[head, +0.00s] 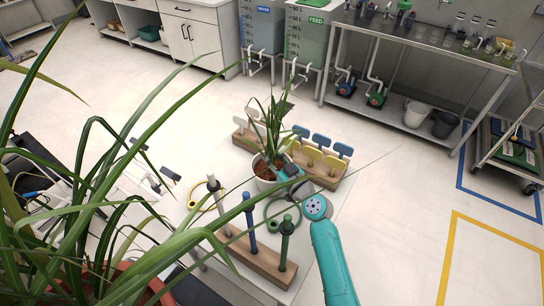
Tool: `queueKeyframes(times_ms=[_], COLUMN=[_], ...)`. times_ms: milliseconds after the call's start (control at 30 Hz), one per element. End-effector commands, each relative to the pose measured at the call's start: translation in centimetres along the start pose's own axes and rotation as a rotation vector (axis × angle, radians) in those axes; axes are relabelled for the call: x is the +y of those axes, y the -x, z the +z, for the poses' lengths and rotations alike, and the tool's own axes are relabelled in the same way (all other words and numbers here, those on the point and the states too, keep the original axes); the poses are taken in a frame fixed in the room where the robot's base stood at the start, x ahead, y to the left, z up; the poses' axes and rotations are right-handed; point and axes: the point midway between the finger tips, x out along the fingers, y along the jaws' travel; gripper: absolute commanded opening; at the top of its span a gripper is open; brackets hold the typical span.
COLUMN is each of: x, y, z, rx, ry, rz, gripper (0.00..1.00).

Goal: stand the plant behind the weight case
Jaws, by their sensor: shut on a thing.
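The plant (272,130) has long narrow green leaves and stands upright in a white pot (261,184) with brown soil. My gripper (283,172) comes from the lower right and is shut on the pot's right side at the rim. The gripper hides part of the pot, and I cannot tell whether the pot's base touches the table. A long wooden block (262,262) with white, blue and green knobbed posts lies nearer the camera. I cannot tell for sure whether this block is the weight case.
Wooden racks with white tags (253,127) and blue and yellow tags (322,152) stand behind the pot on the white table (340,200). A green ring (270,222) and a yellow ring (196,205) lie nearby. Large foreground leaves (110,230) cover the left side.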

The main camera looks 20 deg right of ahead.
Motion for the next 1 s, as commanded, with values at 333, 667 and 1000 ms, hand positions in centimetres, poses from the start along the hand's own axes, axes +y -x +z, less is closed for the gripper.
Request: queueKeyframes(times_ms=[333,667,1000], x=[0.0,0.1,0.1], y=[0.0,1.0,7.6], z=[0.2,0.0,0.0], rx=[0.0,-0.001,-0.002], ry=[-0.001,0.0,-0.001], rz=[0.0,0.001,0.003], gripper=[0.53,0.53,0.53])
